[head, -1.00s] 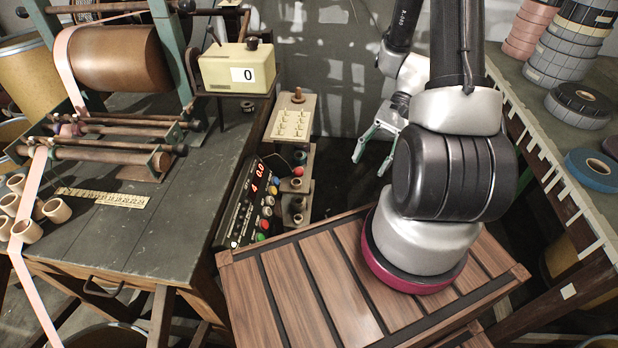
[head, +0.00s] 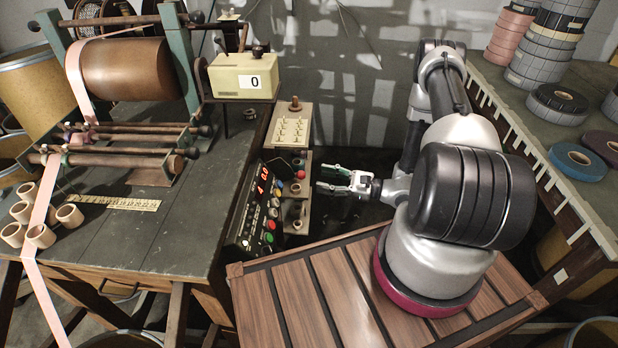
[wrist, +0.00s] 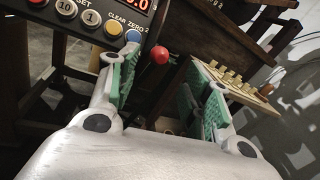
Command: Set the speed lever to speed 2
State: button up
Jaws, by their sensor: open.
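A red ball knob (head: 300,174), which looks like the end of a lever, is beside the control box (head: 256,205). In the wrist view the red knob (wrist: 160,54) is beyond my fingers, between their tips in the picture. I cannot make out its shaft or any speed marks. My gripper (head: 322,178) is open and empty, just right of the knob in the head view, with its green-padded fingers pointing left. In the wrist view my gripper (wrist: 163,78) shows both fingers apart, with the knob not between the pads.
A cream pegboard (head: 290,130) stands behind the knob, and a wooden shelf stand (head: 295,212) is below it. The workbench (head: 180,230) is on the left, with a cream box (head: 240,80) showing 0. A tape-roll table (head: 560,150) is at right.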

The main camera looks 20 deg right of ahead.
jog(key=x, duration=0.6)
jog(key=shift+a, duration=0.15)
grip_shut()
